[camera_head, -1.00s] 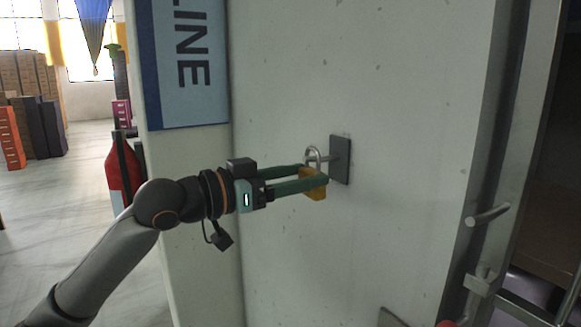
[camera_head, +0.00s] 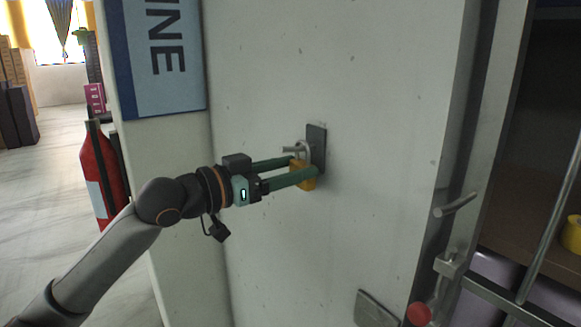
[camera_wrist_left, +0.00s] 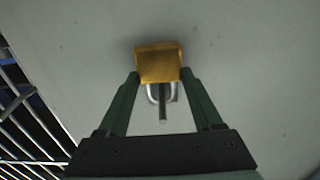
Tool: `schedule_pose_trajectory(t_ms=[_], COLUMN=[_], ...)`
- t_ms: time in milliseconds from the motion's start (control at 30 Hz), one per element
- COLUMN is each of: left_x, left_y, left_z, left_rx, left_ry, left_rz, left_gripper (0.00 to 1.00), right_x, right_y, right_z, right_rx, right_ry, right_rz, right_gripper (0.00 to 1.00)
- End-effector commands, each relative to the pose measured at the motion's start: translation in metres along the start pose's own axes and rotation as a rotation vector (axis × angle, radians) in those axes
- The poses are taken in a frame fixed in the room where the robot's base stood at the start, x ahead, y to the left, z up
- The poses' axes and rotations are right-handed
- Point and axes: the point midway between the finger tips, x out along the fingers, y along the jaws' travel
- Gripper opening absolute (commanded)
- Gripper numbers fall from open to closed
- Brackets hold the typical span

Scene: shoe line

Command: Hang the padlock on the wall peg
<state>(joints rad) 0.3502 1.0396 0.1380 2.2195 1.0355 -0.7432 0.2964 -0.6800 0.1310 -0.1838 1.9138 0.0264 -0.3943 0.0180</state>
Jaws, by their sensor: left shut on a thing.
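The brass padlock (camera_head: 303,178) with its silver shackle is held at the wall peg (camera_head: 289,149), which sticks out from a dark plate (camera_head: 318,140). The peg's free end shows to the left of the shackle, so the shackle appears to be around the peg. My left gripper (camera_head: 303,171) is shut on the padlock body, one finger on each side. In the left wrist view the padlock (camera_wrist_left: 158,64) sits between the fingertips, and the peg (camera_wrist_left: 162,110) shows between the shackle's sides. Whether the shackle touches the peg is unclear. My right gripper is not in view.
The pale wall (camera_head: 400,90) is clear around the plate. A sign (camera_head: 165,60) hangs at the upper left, and a red extinguisher (camera_head: 100,170) stands at the left. A metal door handle (camera_head: 456,205) and frame are at the right. A grey plate (camera_head: 375,308) is low on the wall.

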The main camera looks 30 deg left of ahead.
Motion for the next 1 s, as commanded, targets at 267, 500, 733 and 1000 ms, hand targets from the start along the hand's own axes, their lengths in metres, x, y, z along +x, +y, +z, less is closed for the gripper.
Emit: schedule_pose_trajectory(t_ms=[267, 500, 733, 1000], left_x=[-0.0003, -0.0003, -0.0002, -0.0092], left_y=[0.0, 0.0, 0.0, -0.001], left_z=[-0.0011, -0.0008, -0.0004, 0.0029], left_rx=[0.001, 0.0, 0.0, -0.002], left_ry=[0.003, 0.002, 0.0, -0.002], left_rz=[0.0, 0.0, 0.0, -0.002], left_gripper=[0.0, 0.93, 1.0, 1.0], right_x=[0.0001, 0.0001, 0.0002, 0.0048], right_y=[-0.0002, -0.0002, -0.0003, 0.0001], right_z=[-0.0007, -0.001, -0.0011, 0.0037], right_rx=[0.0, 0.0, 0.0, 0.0], right_ry=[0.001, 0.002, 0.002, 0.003], right_rz=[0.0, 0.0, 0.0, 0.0], right_gripper=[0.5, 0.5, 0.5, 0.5])
